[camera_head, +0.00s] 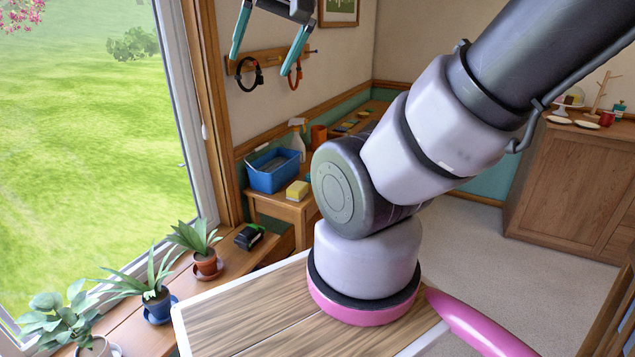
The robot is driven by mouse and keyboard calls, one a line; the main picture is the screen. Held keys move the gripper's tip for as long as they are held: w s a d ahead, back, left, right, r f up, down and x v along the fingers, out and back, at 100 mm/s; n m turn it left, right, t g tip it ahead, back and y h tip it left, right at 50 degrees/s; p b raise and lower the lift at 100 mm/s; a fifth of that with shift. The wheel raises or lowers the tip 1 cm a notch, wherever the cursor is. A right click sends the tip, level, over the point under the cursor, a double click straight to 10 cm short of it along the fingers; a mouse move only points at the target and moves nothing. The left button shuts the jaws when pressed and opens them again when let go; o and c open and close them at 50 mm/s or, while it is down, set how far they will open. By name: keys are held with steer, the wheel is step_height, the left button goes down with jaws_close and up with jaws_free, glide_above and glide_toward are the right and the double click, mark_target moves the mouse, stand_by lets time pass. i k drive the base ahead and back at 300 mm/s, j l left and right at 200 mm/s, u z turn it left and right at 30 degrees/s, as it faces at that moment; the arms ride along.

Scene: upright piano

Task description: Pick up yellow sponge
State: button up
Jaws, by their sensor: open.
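The yellow sponge (297,190) lies on the front part of a small wooden table (302,212) in the middle of the head view, just right of a blue basin (274,170). Nothing hides the sponge's near side. My gripper (263,62) is at the top of the view with its two teal fingers spread apart, open and empty. In the picture it is well above the sponge and apart from it. The upper part of the gripper is cut off by the frame's top edge.
A spray bottle (298,140) stands behind the basin. A wall rack (270,58) holds looped items. Potted plants (156,304) and a dark object (249,236) line the window ledge. A wooden cabinet (566,190) stands at right, with open carpet before it.

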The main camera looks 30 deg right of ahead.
mark_target(298, 189)
steer(key=z, duration=0.7)
